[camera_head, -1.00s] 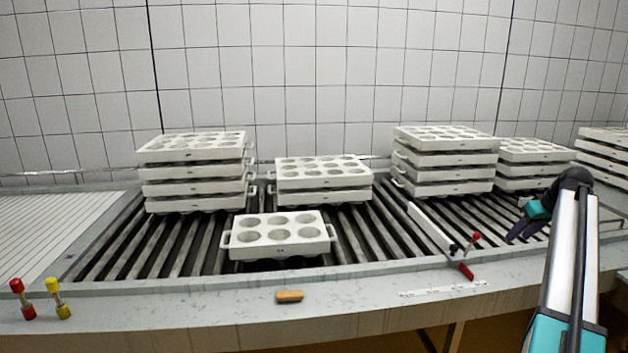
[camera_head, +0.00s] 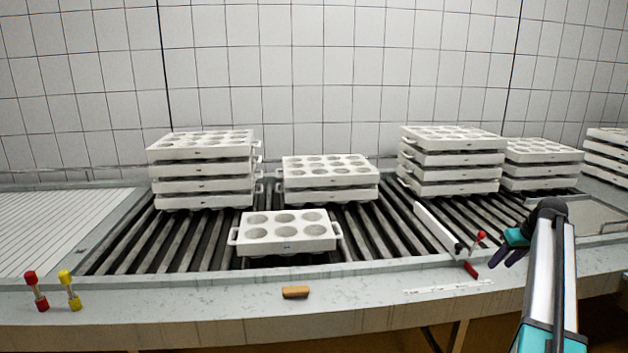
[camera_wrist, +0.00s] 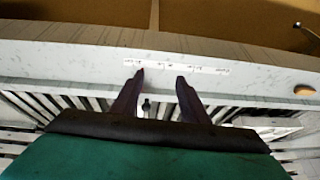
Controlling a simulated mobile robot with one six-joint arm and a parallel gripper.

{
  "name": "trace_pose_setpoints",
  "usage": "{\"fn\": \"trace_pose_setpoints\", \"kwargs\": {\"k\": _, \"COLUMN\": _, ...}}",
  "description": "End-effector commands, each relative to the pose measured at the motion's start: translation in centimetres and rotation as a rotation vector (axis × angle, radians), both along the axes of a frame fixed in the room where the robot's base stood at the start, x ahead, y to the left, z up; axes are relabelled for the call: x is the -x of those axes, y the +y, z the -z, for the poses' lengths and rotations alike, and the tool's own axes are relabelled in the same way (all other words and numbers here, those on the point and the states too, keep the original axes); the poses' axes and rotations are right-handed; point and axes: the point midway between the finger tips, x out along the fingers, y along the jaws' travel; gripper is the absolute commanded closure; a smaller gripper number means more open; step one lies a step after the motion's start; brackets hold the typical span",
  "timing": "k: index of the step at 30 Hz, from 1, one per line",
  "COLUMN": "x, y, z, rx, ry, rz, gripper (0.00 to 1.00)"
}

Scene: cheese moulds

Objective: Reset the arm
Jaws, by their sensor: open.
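My gripper (camera_head: 505,256) is at the right in the head view, above the front part of the roller conveyor, beside a red-handled lever. In the wrist view its two dark fingers (camera_wrist: 160,80) stand apart with nothing between them. They point toward the pale front ledge (camera_wrist: 70,55) and a white marked strip (camera_wrist: 175,66) on it. My arm rises from the lower right of the head view and bends at a dark joint just above the gripper.
Stacks of white mould trays (camera_head: 202,185) stand on the rollers (camera_head: 140,245). A single tray (camera_head: 286,246) sits nearer the front. A white bar (camera_head: 436,228) crosses the rollers.

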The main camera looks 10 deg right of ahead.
Motion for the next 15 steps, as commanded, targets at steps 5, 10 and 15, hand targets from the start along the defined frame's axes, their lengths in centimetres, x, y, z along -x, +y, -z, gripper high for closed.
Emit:
{"fn": "trace_pose_setpoints", "kwargs": {"k": 5, "x": -0.2, "y": 4.7, "z": 6.2, "rx": -0.035, "ry": 0.057, "rz": 0.0, "gripper": 0.59}}
{"fn": "trace_pose_setpoints", "kwargs": {"k": 10, "x": 0.1, "y": 9.8, "z": 12.6, "rx": -0.068, "ry": 0.125, "rz": 0.001, "gripper": 0.59}}
{"fn": "trace_pose_setpoints", "kwargs": {"k": 15, "x": 1.1, "y": 15.1, "z": 18.7, "rx": -0.095, "ry": 0.193, "rz": 0.003, "gripper": 0.59}}
